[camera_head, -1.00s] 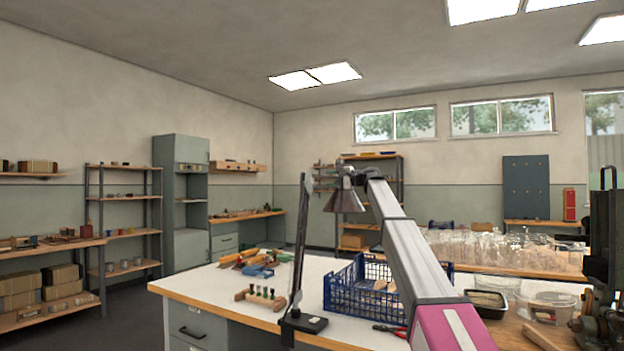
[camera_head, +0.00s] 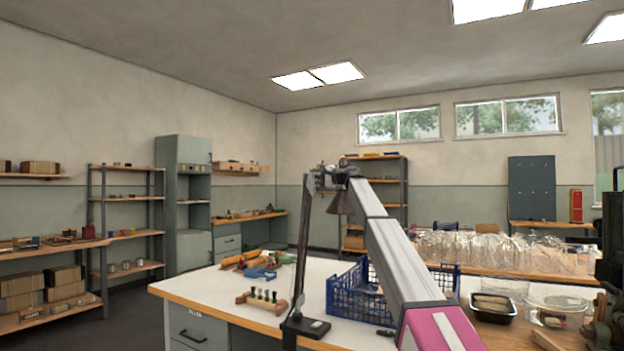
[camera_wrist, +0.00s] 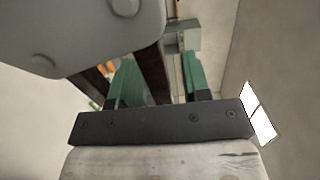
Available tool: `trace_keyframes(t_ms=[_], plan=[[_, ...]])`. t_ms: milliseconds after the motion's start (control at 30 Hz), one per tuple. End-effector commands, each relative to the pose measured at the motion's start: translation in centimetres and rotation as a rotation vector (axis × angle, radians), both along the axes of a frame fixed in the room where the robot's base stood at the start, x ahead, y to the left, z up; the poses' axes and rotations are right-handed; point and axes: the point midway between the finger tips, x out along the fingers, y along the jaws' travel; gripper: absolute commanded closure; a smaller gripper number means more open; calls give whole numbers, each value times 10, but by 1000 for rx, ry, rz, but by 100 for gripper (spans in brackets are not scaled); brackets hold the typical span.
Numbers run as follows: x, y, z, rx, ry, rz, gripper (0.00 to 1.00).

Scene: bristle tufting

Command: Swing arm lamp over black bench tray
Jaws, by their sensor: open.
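The swing arm lamp has a dark upright arm (camera_head: 299,255) on a black base (camera_head: 305,325) at the bench's front edge. Its dark conical shade (camera_head: 341,204) hangs behind my arm's far end, right of the upright. My gripper (camera_head: 328,178) is at the lamp's top, small and partly hidden by my wrist. In the wrist view my gripper (camera_wrist: 160,60) shows two green fingers apart, with a dark bar between or behind them; contact cannot be told. The black bench tray (camera_head: 493,307) sits right of my arm, holding pale material.
A blue crate (camera_head: 352,300) stands on the white bench behind my forearm. A wooden block with several pegs (camera_head: 263,300) and coloured tools (camera_head: 258,265) lie left. A clear bowl (camera_head: 556,308) and dark machine (camera_head: 612,250) stand right of the tray.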

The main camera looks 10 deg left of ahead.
Motion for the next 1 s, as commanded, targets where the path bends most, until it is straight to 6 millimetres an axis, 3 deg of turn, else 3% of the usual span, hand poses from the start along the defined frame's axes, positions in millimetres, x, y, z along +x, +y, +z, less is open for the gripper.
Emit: trace_keyframes(t_ms=[133, 367, 433, 500, 533, 767, 1000], plan=[[3, 11, 0, 0, 0, 0, 56], [3, 12, 0, 0, 0, -1, 56], [3, 12, 0, 0, 0, -1, 73], [3, 12, 0, 0, 0, 0, 95], [3, 12, 0, 0, 0, 0, 100], [2, 10, 0, 0, 0, -7, 100], [-3, -5, -1, -1, -2, -81, 100]])
